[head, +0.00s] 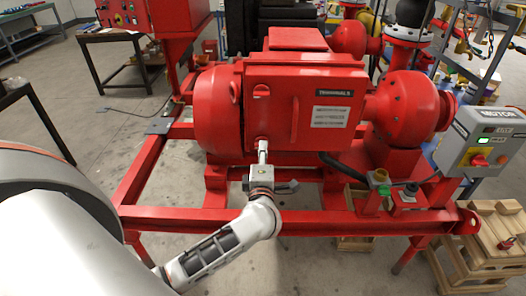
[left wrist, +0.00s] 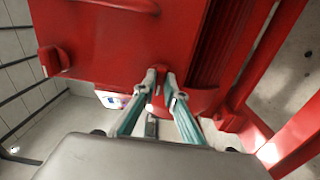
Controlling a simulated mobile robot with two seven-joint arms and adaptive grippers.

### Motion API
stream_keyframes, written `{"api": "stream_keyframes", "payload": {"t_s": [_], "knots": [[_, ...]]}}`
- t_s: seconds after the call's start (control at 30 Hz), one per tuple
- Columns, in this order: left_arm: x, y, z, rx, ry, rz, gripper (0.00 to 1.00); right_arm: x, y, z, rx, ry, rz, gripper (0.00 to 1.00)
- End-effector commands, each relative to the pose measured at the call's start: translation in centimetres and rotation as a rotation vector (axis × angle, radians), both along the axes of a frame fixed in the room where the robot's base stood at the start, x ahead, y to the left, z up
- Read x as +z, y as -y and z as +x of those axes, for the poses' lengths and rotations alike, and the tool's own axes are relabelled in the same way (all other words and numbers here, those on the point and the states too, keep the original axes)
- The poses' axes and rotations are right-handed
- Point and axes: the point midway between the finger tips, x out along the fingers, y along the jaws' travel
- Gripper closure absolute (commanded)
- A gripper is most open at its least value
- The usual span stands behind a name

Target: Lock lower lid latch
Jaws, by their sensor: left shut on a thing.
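The red terminal box lid (head: 310,112), labelled TERMINALS, appears closed on the front of the red motor. My left gripper (head: 262,146) reaches up to the lid's lower left corner. Its fingertips are at the lower lid latch, which they mostly cover in the head view. In the left wrist view, the two fingers (left wrist: 163,77) close in on a small red piece, the lower latch (left wrist: 159,80), at the lid's edge. The upper latch (head: 261,91) sits above on the lid's left side. My right gripper is in neither view.
A red vertical handle (head: 295,119) stands out from the lid to the right of my gripper. A red skid rail (head: 340,222) runs below. A grey motor control box (head: 485,142) stands at the right. A wooden pallet (head: 480,255) lies on the floor below it.

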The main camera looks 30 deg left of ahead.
Motion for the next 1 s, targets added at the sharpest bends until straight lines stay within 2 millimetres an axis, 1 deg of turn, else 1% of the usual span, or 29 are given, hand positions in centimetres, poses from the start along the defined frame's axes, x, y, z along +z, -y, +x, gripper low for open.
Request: {"api": "stream_keyframes", "payload": {"t_s": [0.23,0.27,0.3,0.33,0.63,0.73,0.87,1.0], "knots": [[-0.1,-0.1,0.0,0.001,-0.002,0.002,1.0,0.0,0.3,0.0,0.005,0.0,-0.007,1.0],[-0.1,-0.1,0.0,0.001,-0.002,0.002,0.84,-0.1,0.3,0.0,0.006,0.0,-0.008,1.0],[-0.1,-0.1,0.0,0.001,-0.002,0.001,0.73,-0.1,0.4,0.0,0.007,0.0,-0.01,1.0],[-0.1,-0.1,0.0,0.001,-0.002,0.001,0.72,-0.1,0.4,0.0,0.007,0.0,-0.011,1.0],[0.0,0.0,0.0,0.0,-0.001,0.001,0.72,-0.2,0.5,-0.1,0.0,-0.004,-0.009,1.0],[-0.1,0.3,-0.4,-0.001,-0.001,-0.001,0.72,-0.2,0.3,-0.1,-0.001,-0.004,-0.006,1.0],[-0.1,1.1,-1.8,-0.002,-0.001,-0.002,0.72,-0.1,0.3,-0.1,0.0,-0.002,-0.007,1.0],[-0.2,2.6,-4.2,-0.002,-0.003,-0.003,0.72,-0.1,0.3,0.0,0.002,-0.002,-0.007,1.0]]}}
